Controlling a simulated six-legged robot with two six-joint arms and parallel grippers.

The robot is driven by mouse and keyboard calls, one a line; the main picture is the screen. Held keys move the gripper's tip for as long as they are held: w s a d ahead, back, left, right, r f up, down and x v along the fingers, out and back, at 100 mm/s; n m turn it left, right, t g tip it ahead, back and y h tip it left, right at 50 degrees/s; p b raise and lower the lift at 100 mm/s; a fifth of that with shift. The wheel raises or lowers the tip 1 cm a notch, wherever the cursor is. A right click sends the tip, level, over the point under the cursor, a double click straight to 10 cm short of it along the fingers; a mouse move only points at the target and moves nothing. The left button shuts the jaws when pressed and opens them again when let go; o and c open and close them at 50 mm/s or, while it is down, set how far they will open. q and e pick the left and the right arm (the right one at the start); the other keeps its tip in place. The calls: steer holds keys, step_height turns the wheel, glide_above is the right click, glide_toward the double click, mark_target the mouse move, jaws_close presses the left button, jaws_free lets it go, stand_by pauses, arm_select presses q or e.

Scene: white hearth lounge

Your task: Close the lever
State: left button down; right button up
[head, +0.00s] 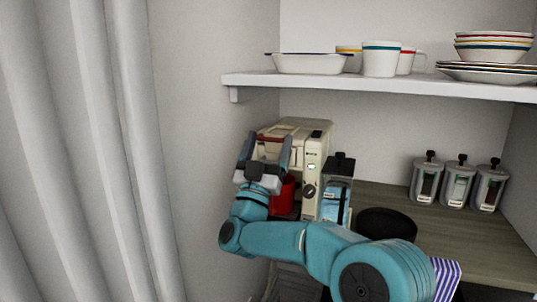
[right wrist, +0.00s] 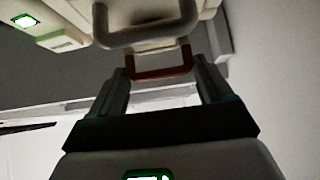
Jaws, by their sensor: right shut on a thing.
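The cream coffee machine (head: 314,168) stands on the counter against the left wall, with a lit green display and a dark knob on its front. Its lever (head: 268,138), a U-shaped handle with a red end, is at the top left of the machine. In the right wrist view the red end of the lever (right wrist: 160,66) spans between the fingers, with its grey part above. My right gripper (head: 266,150) is shut on the lever, one finger on each side. A red mug (head: 284,196) stands under the machine, partly hidden by my gripper. My left gripper is not in view.
A clear container with a black lid (head: 338,190) stands beside the machine. Several grey canisters (head: 455,186) stand at the counter's right. A white shelf (head: 400,86) with dishes and mugs overhangs the counter. White curtains (head: 90,150) hang at the left.

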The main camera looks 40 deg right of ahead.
steer(key=shift+w+f, duration=0.1)
steer(key=shift+f, duration=0.3)
steer(key=o, duration=1.3)
steer(key=shift+r, duration=0.1)
steer(key=b+v, duration=0.4)
steer(key=v, duration=1.2)
steer(key=shift+a+b, duration=0.1)
steer(key=shift+b, duration=0.3)
steer(key=shift+s, duration=0.2)
